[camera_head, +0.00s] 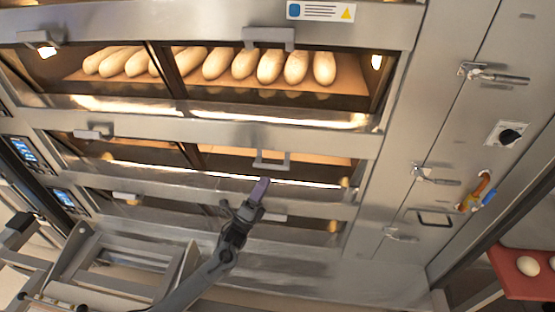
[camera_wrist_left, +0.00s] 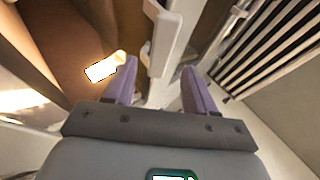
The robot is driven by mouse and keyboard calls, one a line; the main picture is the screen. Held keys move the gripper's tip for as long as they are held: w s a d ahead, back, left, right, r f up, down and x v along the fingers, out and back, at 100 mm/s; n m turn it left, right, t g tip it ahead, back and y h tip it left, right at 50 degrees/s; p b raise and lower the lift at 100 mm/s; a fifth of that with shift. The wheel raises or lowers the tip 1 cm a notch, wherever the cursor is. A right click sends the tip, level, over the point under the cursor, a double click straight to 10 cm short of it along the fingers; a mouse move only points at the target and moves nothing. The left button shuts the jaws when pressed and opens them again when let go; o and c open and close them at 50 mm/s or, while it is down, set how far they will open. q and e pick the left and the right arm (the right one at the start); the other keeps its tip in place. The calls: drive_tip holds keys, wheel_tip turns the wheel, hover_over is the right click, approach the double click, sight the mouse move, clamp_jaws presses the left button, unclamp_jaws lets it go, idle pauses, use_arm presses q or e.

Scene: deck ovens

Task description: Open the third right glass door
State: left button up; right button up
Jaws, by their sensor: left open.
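The third right glass door (camera_head: 300,222), in the lowest visible row, is narrow and dark and looks closed. Its grey handle (camera_head: 272,217) is partly hidden by my left gripper (camera_head: 258,190). The gripper's purple fingers reach up in front of the oven, between the middle and lowest rows. My right gripper is not in view.
The middle right handle (camera_head: 272,161) hangs just above the fingertips. The top deck holds several pale loaves (camera_head: 270,66). Latched steel panels (camera_head: 425,150) stand at right, with a red tray (camera_head: 515,272) at lower right. A metal frame (camera_head: 125,262) is at lower left.

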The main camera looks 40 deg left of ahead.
use_arm(q)
drive_tip(key=p+x, duration=0.1)
drive_tip(key=x, duration=0.7)
drive_tip(key=shift+w, duration=0.15)
clamp_jaws()
